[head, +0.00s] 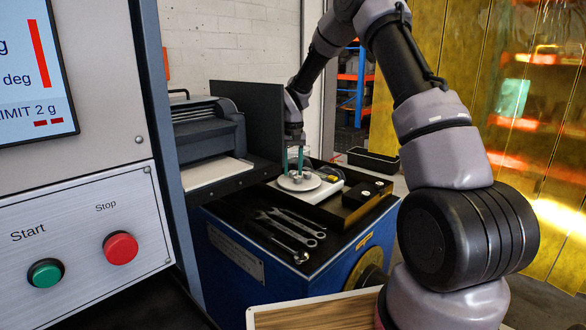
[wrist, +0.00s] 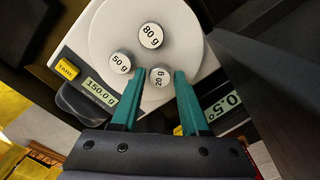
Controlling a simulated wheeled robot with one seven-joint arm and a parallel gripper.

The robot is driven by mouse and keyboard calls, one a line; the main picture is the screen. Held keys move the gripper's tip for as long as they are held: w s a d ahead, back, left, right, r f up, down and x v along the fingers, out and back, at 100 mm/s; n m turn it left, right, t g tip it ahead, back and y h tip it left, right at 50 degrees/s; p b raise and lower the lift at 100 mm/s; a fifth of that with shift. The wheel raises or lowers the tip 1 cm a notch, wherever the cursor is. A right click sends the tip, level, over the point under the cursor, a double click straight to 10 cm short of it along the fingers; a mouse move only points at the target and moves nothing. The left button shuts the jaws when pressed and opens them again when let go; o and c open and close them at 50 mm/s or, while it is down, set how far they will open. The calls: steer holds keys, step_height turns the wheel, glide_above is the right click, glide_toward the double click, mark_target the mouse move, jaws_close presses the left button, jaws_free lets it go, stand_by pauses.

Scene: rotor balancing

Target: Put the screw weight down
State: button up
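The 20 g weight (wrist: 160,77), a small grey cylinder with a white labelled top, stands on a round white scale pan (wrist: 112,22). My gripper (wrist: 159,74) has its two teal fingers spread on either side of this weight, with small gaps showing. The 80 g weight (wrist: 150,36) and the 50 g weight (wrist: 120,62) stand beside it on the pan. The scale display (wrist: 100,92) reads 150.0 g. In the head view my gripper (head: 293,166) points down at the pan (head: 312,184); the weights there are too small to tell apart.
The scale sits in a tray on a blue cabinet (head: 240,232). Wrenches (head: 290,225) lie in front of it. A dark upright panel (head: 255,115) stands close left of my gripper. A black bin (head: 372,160) is behind, and a control panel (head: 85,235) is at the near left.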

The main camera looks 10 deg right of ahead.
mark_target(294, 172)
step_height(294, 172, up, 12)
steer(key=shift+r, duration=0.15)
stand_by(0.3)
steer(key=s+d+r+m+t, duration=0.1)
steer(key=s+d+r+t, duration=0.3)
steer(key=s+r, duration=1.15)
steer(key=s+d+m+t+y, duration=0.1)
steer(key=s+d+t+y, duration=0.1)
steer(key=s, duration=1.7)
steer(key=shift+s+d+f+t, duration=0.3)
steer(key=shift+d+t, duration=0.1)
steer(key=shift+t, duration=0.2)
steer(key=shift+w, duration=0.1)
